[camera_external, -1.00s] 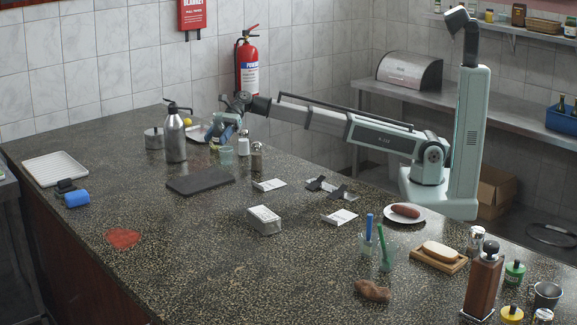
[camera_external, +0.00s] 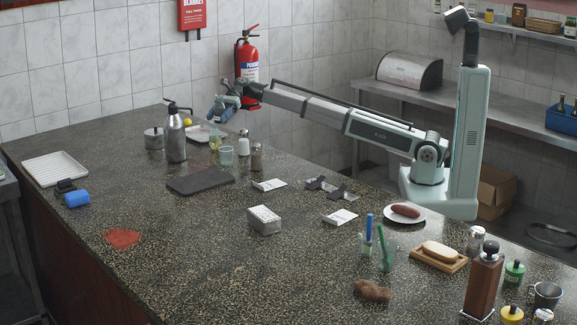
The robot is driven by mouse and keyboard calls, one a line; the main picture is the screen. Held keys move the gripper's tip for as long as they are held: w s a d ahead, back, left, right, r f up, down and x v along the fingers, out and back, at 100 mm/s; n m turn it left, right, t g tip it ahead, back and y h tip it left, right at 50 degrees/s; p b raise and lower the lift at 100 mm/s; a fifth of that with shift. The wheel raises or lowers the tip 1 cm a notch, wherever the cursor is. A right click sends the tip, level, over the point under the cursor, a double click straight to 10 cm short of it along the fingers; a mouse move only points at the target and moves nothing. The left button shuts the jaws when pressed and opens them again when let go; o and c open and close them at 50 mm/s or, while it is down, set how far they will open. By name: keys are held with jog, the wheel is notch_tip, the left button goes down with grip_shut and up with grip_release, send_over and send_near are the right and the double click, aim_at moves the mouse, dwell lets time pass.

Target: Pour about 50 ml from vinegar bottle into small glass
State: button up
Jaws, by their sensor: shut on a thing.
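My gripper (camera_external: 221,108) is raised above the far part of the counter. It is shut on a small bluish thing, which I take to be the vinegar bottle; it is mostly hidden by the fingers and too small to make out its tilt. Below it stands a small yellowish-tinted glass (camera_external: 215,141). A pale teal glass (camera_external: 227,155) stands just in front of that one. I cannot tell for sure which one is the task's small glass, or how much liquid either holds.
A tall steel bottle (camera_external: 175,137) stands left of the glasses. Two shakers, one white-topped (camera_external: 243,143) and one darker (camera_external: 256,157), stand close on the right. A dark slab (camera_external: 200,180) lies in front. A grey tray (camera_external: 200,133) lies behind.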

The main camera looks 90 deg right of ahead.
jog(key=shift+d, duration=1)
jog(key=shift+f, duration=2.95)
jog(key=shift+h, duration=0.3)
jog(key=n+h, duration=0.1)
jog(key=h, duration=0.2)
jog(key=f+n+t+h, duration=0.1)
jog(key=n+h, duration=0.1)
jog(key=h, duration=0.1)
jog(key=n+h, duration=0.1)
jog(key=h, duration=0.2)
jog(key=shift+f+n+t+h, duration=0.2)
jog(key=shift+n+t+h, duration=0.2)
jog(key=shift+d+f+n+h, duration=0.15)
jog(key=shift+n+h, duration=0.15)
jog(key=shift+h, duration=0.3)
jog(key=shift+s+a+r+n+t+h+p, duration=0.1)
jog(key=shift+a+r+n+t+h+p, duration=0.25)
jog(key=shift+r+t+h, duration=0.3)
jog(key=shift+d+f, duration=0.1)
jog(key=shift+d, duration=0.45)
